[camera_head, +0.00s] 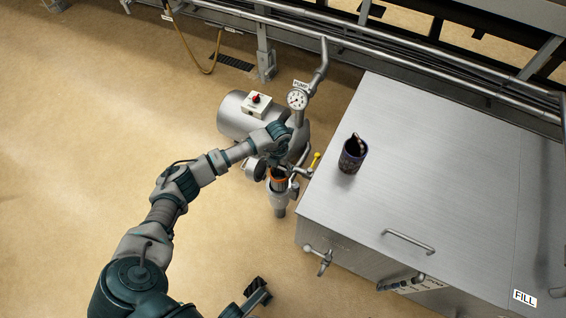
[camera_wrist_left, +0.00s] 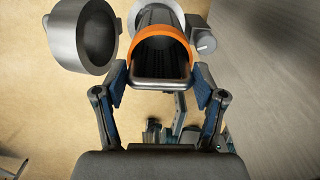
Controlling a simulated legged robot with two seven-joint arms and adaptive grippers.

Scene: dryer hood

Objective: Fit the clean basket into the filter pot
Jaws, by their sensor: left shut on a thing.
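My left gripper (camera_head: 280,158) is over the pump unit. In the wrist view the left gripper (camera_wrist_left: 160,86) is shut on the bail handle of the clean basket (camera_wrist_left: 160,43), which has an orange rim and a dark ribbed body. The orange rim also shows in the head view, just above the grey filter pot (camera_head: 278,200). The basket is in line with the pot's mouth; how deep it sits cannot be told. A second, dark basket (camera_head: 352,157) stands upright on the steel cabinet.
The steel cabinet (camera_head: 440,170) with a handle fills the right. A pump motor (camera_head: 237,117), a gauge (camera_head: 297,98) and a yellow-handled valve (camera_head: 314,160) crowd the pot. A round grey lid or cup (camera_wrist_left: 83,38) is beside it. The floor at left is clear.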

